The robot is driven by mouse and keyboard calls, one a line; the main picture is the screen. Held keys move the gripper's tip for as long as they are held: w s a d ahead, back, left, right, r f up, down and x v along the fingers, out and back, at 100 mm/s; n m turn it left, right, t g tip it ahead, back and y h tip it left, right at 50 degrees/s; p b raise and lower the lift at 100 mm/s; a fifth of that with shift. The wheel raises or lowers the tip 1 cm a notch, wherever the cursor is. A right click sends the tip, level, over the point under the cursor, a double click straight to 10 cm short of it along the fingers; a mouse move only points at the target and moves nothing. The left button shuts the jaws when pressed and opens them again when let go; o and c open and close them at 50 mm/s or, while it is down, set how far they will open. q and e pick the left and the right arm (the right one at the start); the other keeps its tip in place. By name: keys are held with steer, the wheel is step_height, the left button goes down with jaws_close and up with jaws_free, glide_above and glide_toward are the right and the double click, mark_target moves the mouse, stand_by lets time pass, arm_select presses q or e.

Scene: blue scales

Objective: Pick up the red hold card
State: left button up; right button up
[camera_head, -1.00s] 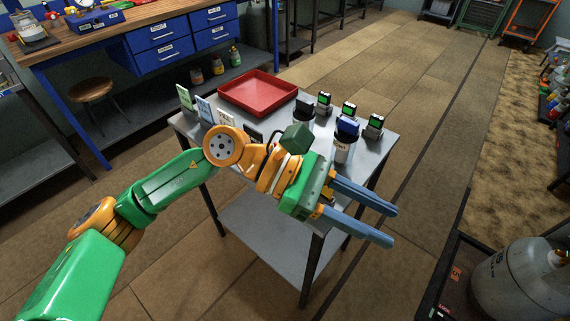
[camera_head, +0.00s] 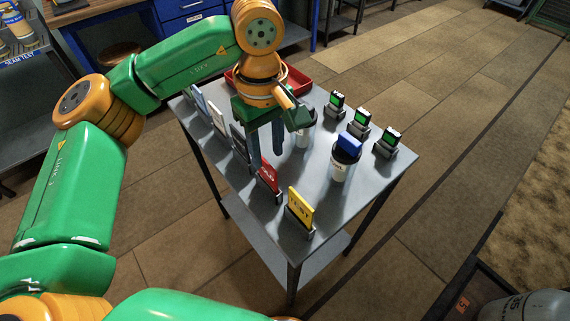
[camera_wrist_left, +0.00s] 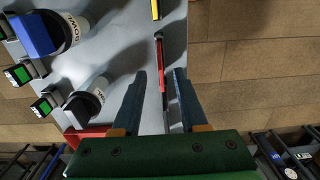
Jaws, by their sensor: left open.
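The red hold card (camera_head: 268,176) stands upright in a dark holder near the table's left front edge. In the left wrist view the card (camera_wrist_left: 161,68) is seen edge-on as a thin red strip. My left gripper (camera_head: 265,158) is open, with its blue fingers pointing down just behind and above the card in the head view. In the left wrist view the gripper's fingertips (camera_wrist_left: 160,73) lie on either side of the red strip. I cannot tell how much height separates them. My right gripper is not in view.
A yellow card (camera_head: 300,208) stands in front of the red one. Paler cards (camera_head: 217,116) stand behind it. A jar with a blue top (camera_head: 345,158), another jar (camera_wrist_left: 88,101) and green-screened devices (camera_head: 360,122) occupy the right side. A red tray (camera_head: 297,77) is partly hidden behind my arm.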

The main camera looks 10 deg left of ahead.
mark_target(266, 161)
arm_select(q)
steer(key=f, duration=0.2)
steer(key=f+p, duration=0.1)
steer(key=f, duration=0.1)
steer(key=f+p, duration=0.1)
steer(key=f, duration=0.1)
steer(key=shift+w+a+f, duration=0.15)
steer(key=shift+a+f, duration=0.1)
steer(key=shift+a, duration=0.1)
steer(key=shift+f, duration=0.2)
jaws_close()
